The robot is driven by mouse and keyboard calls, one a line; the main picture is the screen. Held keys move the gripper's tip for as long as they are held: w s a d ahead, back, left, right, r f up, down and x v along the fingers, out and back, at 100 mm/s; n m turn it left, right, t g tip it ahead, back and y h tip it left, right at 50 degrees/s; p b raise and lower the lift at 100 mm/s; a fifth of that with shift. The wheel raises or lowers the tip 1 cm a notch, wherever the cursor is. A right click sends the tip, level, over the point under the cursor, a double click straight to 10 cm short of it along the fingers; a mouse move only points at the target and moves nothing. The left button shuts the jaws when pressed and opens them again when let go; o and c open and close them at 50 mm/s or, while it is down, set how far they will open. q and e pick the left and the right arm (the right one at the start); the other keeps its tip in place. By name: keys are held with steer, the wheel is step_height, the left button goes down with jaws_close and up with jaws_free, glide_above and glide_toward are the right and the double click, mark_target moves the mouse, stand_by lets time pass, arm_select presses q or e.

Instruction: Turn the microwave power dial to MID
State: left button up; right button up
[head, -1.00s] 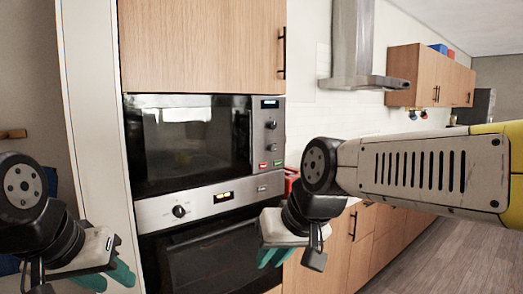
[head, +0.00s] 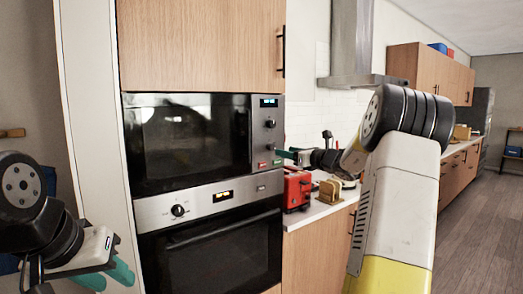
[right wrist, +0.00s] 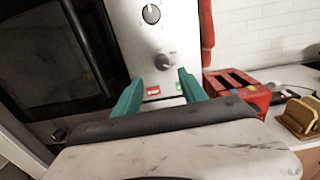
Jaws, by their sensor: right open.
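The built-in microwave (head: 190,140) has a steel control panel with a small lit display, two dials and red and green buttons. The upper dial (head: 269,124) is a round knob; its pale mark shows in the right wrist view (right wrist: 151,14). The lower dial (right wrist: 163,62) sticks out just ahead of my right fingertips, between their lines. My right gripper (right wrist: 160,77) is open and empty, pointing at the panel, with its fingers over the red and green buttons. I cannot read any power label. My left gripper (head: 108,277) is open and empty at lower left, away from the microwave.
An oven (head: 210,250) with its own knob is below the microwave. A red toaster (head: 297,188) and a wooden holder (head: 330,190) stand on the counter to the right, below my right forearm. A tall cabinet door (head: 200,45) is above. The space before the oven is clear.

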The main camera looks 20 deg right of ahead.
mark_target(273, 148)
steer(key=x, duration=0.7)
steer(key=shift+w, duration=0.45)
jaws_close()
